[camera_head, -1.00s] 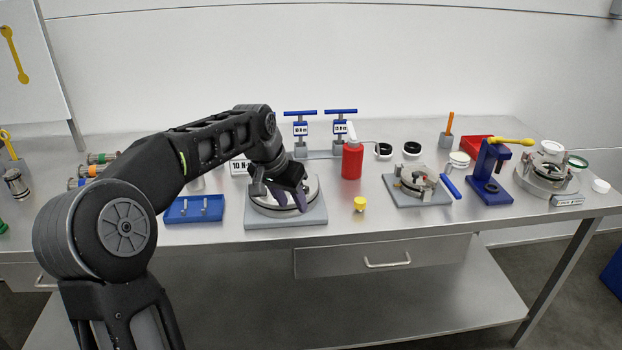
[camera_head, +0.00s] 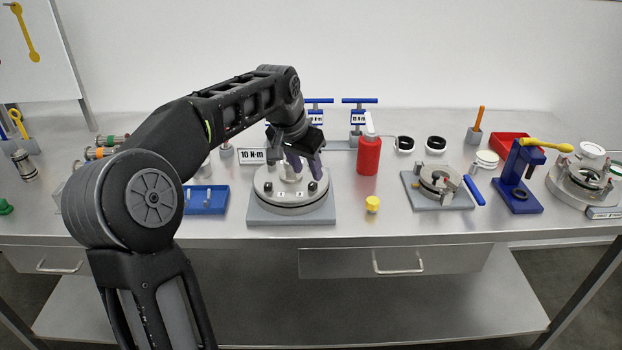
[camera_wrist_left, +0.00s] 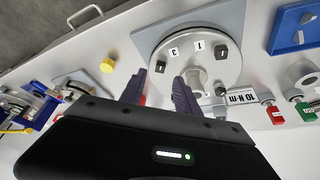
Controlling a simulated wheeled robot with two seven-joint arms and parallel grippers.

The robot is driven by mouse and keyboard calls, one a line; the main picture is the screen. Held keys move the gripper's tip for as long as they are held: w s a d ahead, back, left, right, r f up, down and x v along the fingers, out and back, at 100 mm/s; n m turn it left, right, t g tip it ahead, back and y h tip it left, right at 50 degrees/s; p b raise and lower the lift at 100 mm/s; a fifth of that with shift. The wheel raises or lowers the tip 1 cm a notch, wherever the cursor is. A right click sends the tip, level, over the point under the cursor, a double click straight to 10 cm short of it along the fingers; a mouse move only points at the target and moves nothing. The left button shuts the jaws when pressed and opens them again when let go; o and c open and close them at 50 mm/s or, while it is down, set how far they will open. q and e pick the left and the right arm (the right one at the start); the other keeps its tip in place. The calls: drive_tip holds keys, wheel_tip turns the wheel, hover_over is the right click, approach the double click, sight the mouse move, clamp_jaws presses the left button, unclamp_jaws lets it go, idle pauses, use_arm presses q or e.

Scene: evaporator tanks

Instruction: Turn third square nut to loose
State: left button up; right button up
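A round grey disc (camera_head: 290,203) on a square base carries dark square nuts around a central post. In the left wrist view the disc (camera_wrist_left: 213,75) shows the numbers 1 and 3. One nut (camera_wrist_left: 220,52) is beside the 1. Another nut (camera_wrist_left: 160,67), nearest the 3, is close to one finger; it also shows at the disc's front right in the head view (camera_head: 312,188). My left gripper (camera_head: 304,166) is above the disc, pointing down, its fingers apart with nothing seen between them. In the left wrist view its fingertips (camera_wrist_left: 169,80) are beside the post. My right gripper is not in view.
A 10 N-m sign (camera_head: 252,155) stands behind the disc. A blue tray (camera_head: 207,207) is to the left, a red bottle (camera_head: 368,156) and a yellow cap (camera_head: 372,204) to the right. The steel bench (camera_head: 355,222) is clear in front of the disc.

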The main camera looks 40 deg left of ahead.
sight(313, 184)
use_arm(q)
drive_tip(key=x, duration=0.5)
drive_tip(key=shift+f, duration=0.1)
clamp_jaws()
idle(0.5)
